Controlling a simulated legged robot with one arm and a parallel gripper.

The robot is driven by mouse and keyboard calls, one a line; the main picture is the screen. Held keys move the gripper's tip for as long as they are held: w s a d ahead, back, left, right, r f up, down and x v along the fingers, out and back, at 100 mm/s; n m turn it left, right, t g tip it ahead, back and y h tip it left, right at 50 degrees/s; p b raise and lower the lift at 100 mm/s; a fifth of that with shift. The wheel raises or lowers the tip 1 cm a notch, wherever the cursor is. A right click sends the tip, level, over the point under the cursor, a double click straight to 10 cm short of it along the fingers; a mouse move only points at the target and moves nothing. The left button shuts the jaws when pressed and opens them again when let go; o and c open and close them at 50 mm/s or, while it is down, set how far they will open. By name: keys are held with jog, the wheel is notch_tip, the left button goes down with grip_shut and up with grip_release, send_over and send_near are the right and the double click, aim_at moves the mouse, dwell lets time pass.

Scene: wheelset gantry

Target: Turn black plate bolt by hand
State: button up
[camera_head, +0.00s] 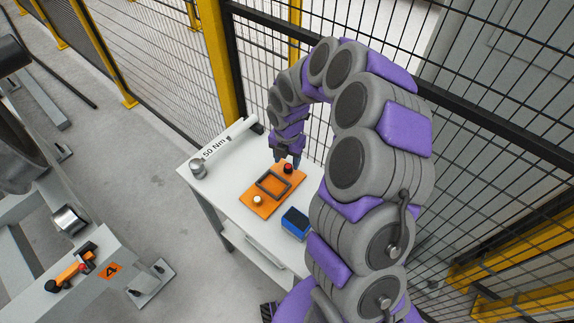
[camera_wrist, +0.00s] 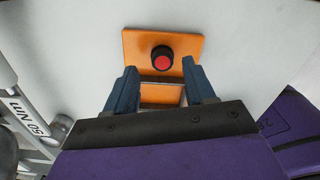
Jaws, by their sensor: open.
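An orange plate (camera_head: 247,203) lies on the white table. Near its far end stands a short black bolt (camera_head: 288,169) with a red top; a cream knob (camera_head: 257,200) is near the other end, and a dark rectangular frame (camera_head: 263,190) lies between them. My gripper (camera_head: 287,157) is over the far end of the plate, close to the black bolt. In the wrist view the black bolt (camera_wrist: 162,59) shows upright just beyond and between the two blue fingers of my open gripper (camera_wrist: 160,72). The fingers look clear of it; their height above the plate cannot be told.
A white tool marked 50 Nm (camera_head: 230,137) and a metal cup (camera_head: 198,168) are at the table's left. A blue bin (camera_head: 295,222) sits at the right. Yellow-posted mesh fence (camera_head: 150,75) stands behind. A grey beam (camera_head: 85,275) with an orange-handled tool (camera_head: 70,272) is at lower left.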

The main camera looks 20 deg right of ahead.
aim_at(288, 168)
jog(key=shift+d+f, duration=0.15)
jog(key=shift+f, duration=0.55)
jog(key=shift+d+f, duration=0.1)
jog(key=shift+f, duration=0.55)
jog(key=shift+a, duration=0.1)
grip_shut()
